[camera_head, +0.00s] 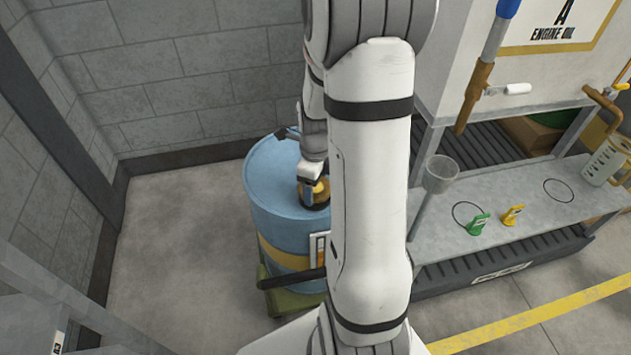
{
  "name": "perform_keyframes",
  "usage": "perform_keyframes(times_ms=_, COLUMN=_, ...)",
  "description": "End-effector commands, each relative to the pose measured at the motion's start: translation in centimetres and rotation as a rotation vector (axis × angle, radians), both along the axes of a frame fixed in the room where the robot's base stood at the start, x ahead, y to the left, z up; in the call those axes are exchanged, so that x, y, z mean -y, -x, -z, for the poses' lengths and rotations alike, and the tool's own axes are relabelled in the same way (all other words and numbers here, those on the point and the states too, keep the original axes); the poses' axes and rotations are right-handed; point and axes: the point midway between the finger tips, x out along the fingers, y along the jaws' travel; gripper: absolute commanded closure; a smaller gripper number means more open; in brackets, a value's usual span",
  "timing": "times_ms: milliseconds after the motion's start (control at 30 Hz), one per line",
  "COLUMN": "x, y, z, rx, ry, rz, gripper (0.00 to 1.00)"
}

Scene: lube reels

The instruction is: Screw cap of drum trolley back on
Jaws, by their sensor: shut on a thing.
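A blue drum (278,210) with a yellow band stands upright on a green trolley (290,302) left of the middle. My gripper (316,190) points down at the drum's top. It is shut on a small yellow cap (322,186), close above or on a dark ring at the drum's lid. I cannot tell whether the cap touches the opening. My white arm hides the right part of the drum and trolley.
A metal bench (500,220) on the right carries a green tag (477,224), a yellow tag (513,214) and a clear jug (605,160). A funnel (438,175) is at its left edge. A tank (540,60) stands above. Floor left of the drum is clear.

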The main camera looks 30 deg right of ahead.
Motion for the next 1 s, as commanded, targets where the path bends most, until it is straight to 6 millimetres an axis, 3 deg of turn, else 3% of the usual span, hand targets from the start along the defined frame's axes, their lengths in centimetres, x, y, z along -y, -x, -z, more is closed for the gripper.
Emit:
perform_keyframes(times_ms=467, x=-0.01, y=-0.02, z=0.01, rx=0.001, ry=0.001, rz=0.097, gripper=0.49)
perform_keyframes(times_ms=800, x=-0.09, y=0.02, z=0.06, rx=0.000, ry=0.000, rz=0.469, gripper=0.49)
perform_keyframes(times_ms=1000, x=-0.10, y=0.03, z=0.08, rx=0.000, ry=0.000, rz=0.527, gripper=0.49)
